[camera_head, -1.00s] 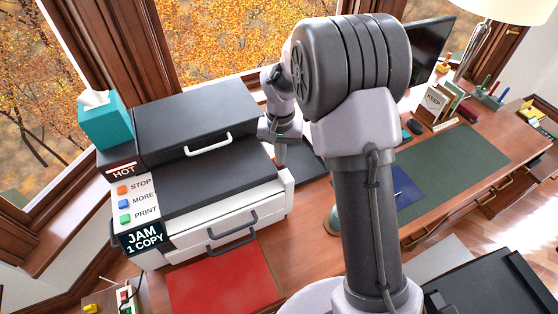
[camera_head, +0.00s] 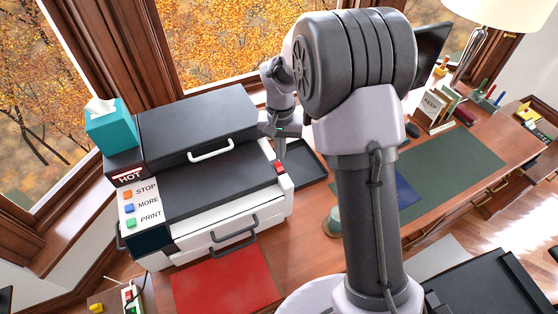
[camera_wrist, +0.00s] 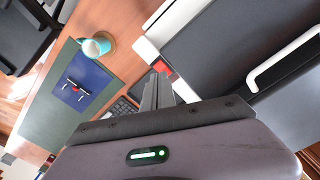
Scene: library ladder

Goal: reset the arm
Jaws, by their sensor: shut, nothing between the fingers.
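My arm rises in front of the desk in the camera_head view. My gripper (camera_head: 280,153) points down at the right end of the printer (camera_head: 215,190), close to a small red switch (camera_head: 280,168). I cannot tell whether they touch in that view. In the camera_wrist view my gripper (camera_wrist: 157,92) has its fingers together with nothing between them, and the red switch (camera_wrist: 165,69) shows just beyond the tips.
The printer has STOP, MORE and PRINT buttons (camera_head: 129,208) and a dark display (camera_head: 150,240). A teal tissue box (camera_head: 110,126) stands on its left. A mug (camera_wrist: 96,46) stands beside a blue folder (camera_wrist: 80,88). A red mat (camera_head: 225,280) lies in front.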

